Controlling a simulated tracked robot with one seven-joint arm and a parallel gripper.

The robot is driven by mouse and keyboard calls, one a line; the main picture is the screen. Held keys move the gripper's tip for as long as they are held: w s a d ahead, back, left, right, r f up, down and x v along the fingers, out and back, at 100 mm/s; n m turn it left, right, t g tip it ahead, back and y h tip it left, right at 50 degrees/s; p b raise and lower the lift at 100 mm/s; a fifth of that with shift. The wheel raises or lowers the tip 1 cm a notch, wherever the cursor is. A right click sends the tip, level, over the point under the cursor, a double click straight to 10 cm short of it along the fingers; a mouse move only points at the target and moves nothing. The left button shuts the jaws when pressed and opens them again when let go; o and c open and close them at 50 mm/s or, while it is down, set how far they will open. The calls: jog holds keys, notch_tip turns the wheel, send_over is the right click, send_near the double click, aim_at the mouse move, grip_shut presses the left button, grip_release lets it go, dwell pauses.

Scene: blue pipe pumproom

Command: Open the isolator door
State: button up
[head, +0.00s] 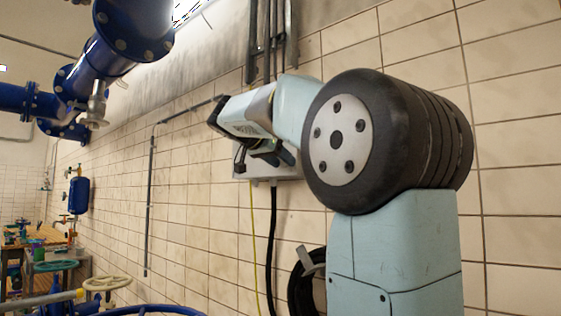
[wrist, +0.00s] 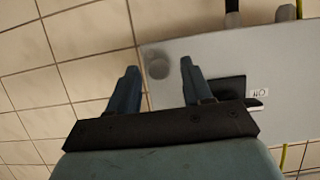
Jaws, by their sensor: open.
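The isolator (head: 290,174) is a light grey box on the tiled wall in the head view, mostly hidden behind my gripper (head: 262,155). In the wrist view its flat grey front (wrist: 205,50) fills the upper right. A dark grey round spot (wrist: 158,65), perhaps a knob or lock, lies near its left edge. A black handle or recess (wrist: 226,90) sits to the right, beside a small white label (wrist: 258,93). My gripper (wrist: 159,66) is open and empty, its two fingers on either side of the round spot in the picture. I cannot tell whether they touch the front.
Black and yellow-green cables (head: 271,235) hang below the box, and conduits (head: 270,45) run above it. A coiled black hose (head: 300,285) hangs lower on the wall. Blue pipes (head: 110,50) and valve wheels (head: 107,283) are at the left.

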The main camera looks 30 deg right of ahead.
jog(key=shift+d, duration=0.1)
jog(key=shift+c, duration=0.2)
grip_shut()
dwell(0.5)
